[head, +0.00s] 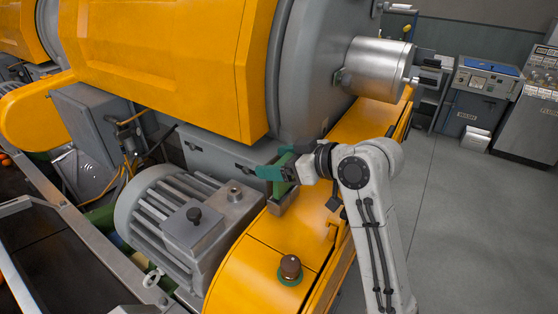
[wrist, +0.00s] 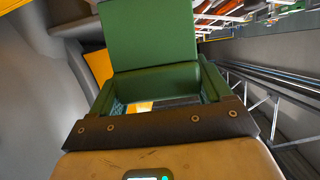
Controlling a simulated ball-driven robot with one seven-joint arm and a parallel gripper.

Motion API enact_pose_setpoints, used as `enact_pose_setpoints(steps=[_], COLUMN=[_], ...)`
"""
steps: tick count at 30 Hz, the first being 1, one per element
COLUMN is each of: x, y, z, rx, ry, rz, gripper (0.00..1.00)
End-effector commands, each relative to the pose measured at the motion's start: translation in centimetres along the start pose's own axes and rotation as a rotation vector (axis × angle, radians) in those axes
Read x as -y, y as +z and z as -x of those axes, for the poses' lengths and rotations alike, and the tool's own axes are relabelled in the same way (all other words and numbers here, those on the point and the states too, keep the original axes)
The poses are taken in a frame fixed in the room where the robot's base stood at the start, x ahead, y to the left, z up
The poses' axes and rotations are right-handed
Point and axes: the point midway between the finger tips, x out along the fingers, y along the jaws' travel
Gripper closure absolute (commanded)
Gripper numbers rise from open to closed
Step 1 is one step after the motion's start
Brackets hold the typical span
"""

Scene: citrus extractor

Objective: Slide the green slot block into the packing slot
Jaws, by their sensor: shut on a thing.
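The green slot block (head: 285,160) stands upright at my gripper in the head view, partly covered by it. In the wrist view the block (wrist: 150,38) shows as a broad flat green face beyond the fingers. My gripper (wrist: 162,95) is shut on the block; in the head view it (head: 279,173) shows a teal finger beside the block. A small grey bracket (head: 284,204), which may be the packing slot, sits just below the gripper on the yellow cover. Whether the block touches or enters it is hidden.
A grey finned motor (head: 165,215) is left of the gripper. A brown knob (head: 290,266) stands on the yellow cover (head: 245,275) in front. The large yellow housing (head: 170,60) rises behind. Open floor (head: 475,220) lies to the right.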

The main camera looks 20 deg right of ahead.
Motion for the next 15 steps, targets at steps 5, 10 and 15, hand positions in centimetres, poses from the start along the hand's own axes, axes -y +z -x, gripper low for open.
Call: enact_pose_setpoints(steps=[5,10,15], x=[-0.01,0.0,0.0], y=[0.05,0.37,0.73], z=[-0.02,-0.15,-0.3], rx=[-0.001,0.0,0.0], ry=[0.0,0.0,0.0], rz=[0.0,0.0,0.0], gripper=[0.54,0.54,0.54])
